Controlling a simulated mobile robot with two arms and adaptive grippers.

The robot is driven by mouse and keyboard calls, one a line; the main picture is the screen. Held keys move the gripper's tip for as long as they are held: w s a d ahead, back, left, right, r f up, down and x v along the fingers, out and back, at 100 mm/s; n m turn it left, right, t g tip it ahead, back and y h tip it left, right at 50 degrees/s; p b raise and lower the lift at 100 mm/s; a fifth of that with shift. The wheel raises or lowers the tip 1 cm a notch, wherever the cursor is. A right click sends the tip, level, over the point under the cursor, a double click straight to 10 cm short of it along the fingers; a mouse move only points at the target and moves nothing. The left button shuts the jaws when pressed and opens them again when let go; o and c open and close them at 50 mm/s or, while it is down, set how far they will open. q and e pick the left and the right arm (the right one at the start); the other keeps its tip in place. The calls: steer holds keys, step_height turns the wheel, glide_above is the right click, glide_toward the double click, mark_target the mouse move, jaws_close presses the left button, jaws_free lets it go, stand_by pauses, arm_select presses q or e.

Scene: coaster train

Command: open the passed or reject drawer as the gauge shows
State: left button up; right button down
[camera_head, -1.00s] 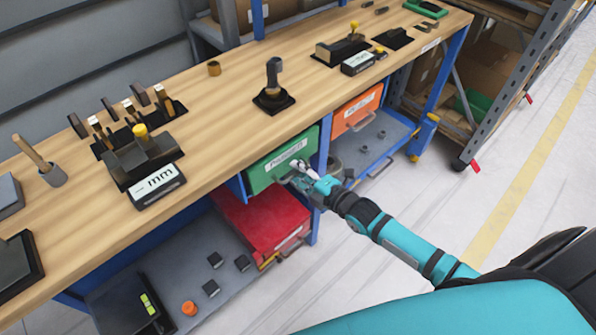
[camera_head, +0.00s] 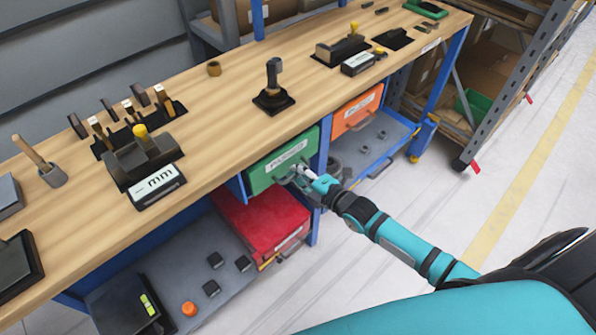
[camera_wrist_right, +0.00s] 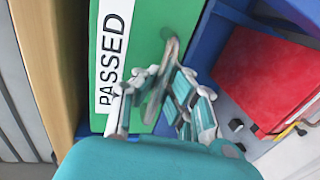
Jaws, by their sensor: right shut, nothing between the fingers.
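The green drawer (camera_head: 262,178) sits under the bench top; its label reads PASSED (camera_wrist_right: 112,50) in the wrist view. The orange drawer (camera_head: 343,125) to its right looks shut; its label is too small to read. My right gripper (camera_head: 297,174) is at the green drawer's front, by its grey handle (camera_wrist_right: 170,52). The green drawer looks closed. A gauge display (camera_head: 157,186) on the bench shows "mm"; I cannot read a value. My left gripper is out of view.
A red bin (camera_head: 265,222) sits on the lower shelf below the green drawer. A black stand (camera_head: 273,98) and a second display unit (camera_head: 358,63) stand on the bench. A blue bench leg is beside the green drawer.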

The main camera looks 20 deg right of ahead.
steer(key=f+p+v, duration=0.2)
steer(key=p+v, duration=0.1)
steer(key=v, duration=0.6)
steer(key=f+p+v, duration=0.2)
steer(key=p+v, duration=0.2)
steer(key=v, duration=0.5)
steer(key=shift+s+d, duration=0.2)
steer(key=shift+s, duration=0.35)
steer(key=shift+r, duration=0.1)
steer(key=c, duration=1.4)
jaws_free()
steer(key=shift+s, duration=0.1)
steer(key=v, duration=1.2)
